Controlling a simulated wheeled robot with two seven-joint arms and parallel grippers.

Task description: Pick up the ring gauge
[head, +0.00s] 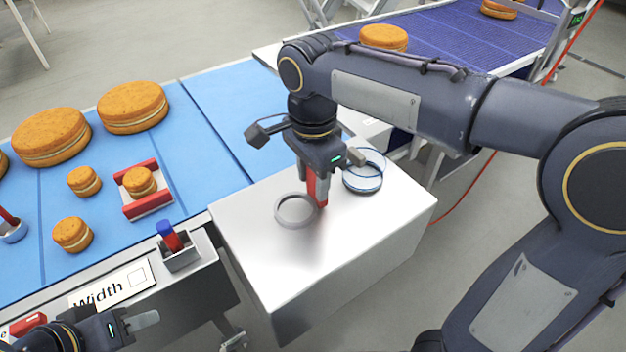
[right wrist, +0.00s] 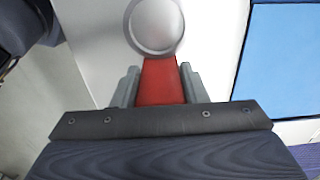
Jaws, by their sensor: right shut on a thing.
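The ring gauge is a grey metal ring (head: 279,219) with a red handle (head: 318,190), over the white table top at the centre of the head view. My right gripper (head: 319,200) points down and is shut on the red handle. In the right wrist view, the handle (right wrist: 161,82) sits between both grey fingers (right wrist: 158,88), with the round ring (right wrist: 155,27) beyond them. I cannot tell whether the ring touches the table. My left gripper (head: 138,322) is at the bottom left, partly cut off; its jaw opening is unclear.
A clear, blue-rimmed round dish (head: 362,184) stands just right of my right gripper. The blue belt (head: 215,110) at left carries several filled rounds and a red gauge block (head: 148,209). A small holder (head: 181,259) with a red-and-blue piece stands at the belt's edge. The table's front (head: 290,275) is clear.

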